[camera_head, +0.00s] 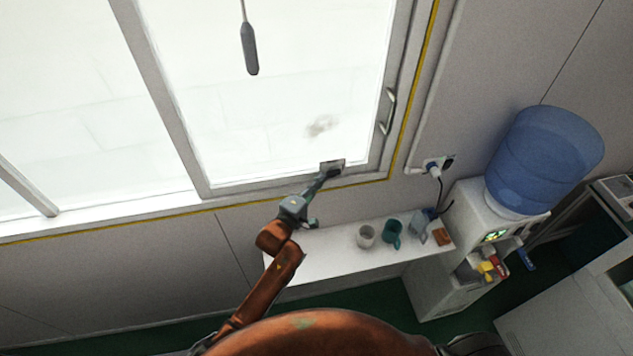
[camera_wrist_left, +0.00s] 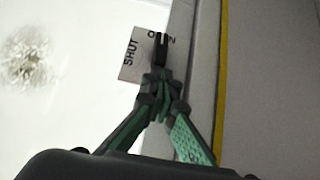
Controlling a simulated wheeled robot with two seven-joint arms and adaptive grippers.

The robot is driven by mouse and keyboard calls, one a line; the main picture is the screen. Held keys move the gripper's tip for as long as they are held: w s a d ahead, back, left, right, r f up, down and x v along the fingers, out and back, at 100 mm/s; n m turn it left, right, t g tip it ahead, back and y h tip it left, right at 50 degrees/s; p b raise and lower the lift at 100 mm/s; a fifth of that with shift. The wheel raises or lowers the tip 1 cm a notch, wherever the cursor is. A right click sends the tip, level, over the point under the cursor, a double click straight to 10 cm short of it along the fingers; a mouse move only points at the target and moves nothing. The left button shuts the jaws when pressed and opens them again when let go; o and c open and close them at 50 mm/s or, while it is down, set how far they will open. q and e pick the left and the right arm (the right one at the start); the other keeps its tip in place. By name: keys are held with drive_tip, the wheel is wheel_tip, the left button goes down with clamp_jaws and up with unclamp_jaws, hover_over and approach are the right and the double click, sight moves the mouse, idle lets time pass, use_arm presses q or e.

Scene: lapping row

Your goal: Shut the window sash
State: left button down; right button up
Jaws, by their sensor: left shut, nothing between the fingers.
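The window sash (camera_head: 159,95) has a grey frame around a bright pane, with an upright handle (camera_head: 387,112) on its right side. A small pale plate (camera_head: 338,164) sits at its lower right; in the left wrist view the plate (camera_wrist_left: 131,66) reads SHUT and OPEN, the latter partly covered. My left gripper (camera_head: 323,177) is shut and empty at this plate. In the left wrist view its green and black fingers (camera_wrist_left: 160,82) meet just below the plate. A narrow dark piece crosses the plate there; I cannot tell whether it is a lever, or whether they touch. My right gripper is not in view.
Below the window, a white shelf (camera_head: 325,262) holds a white cup (camera_head: 366,236), a teal mug (camera_head: 391,233) and other small items. A water dispenser with a blue bottle (camera_head: 545,155) stands to the right. A plug and cord (camera_head: 436,165) hang on the wall between.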

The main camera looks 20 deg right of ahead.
use_arm(q)
drive_tip(key=a+p, duration=0.1)
drive_tip(key=a, duration=0.1)
drive_tip(key=a+p, duration=0.1)
drive_tip(key=a, duration=0.1)
drive_tip(key=shift+w+r+p, duration=0.15)
drive_tip(key=shift+p, duration=0.2)
drive_tip(key=b+v, duration=0.2)
drive_tip(key=v, duration=0.8)
drive_tip(key=shift+b, duration=0.4)
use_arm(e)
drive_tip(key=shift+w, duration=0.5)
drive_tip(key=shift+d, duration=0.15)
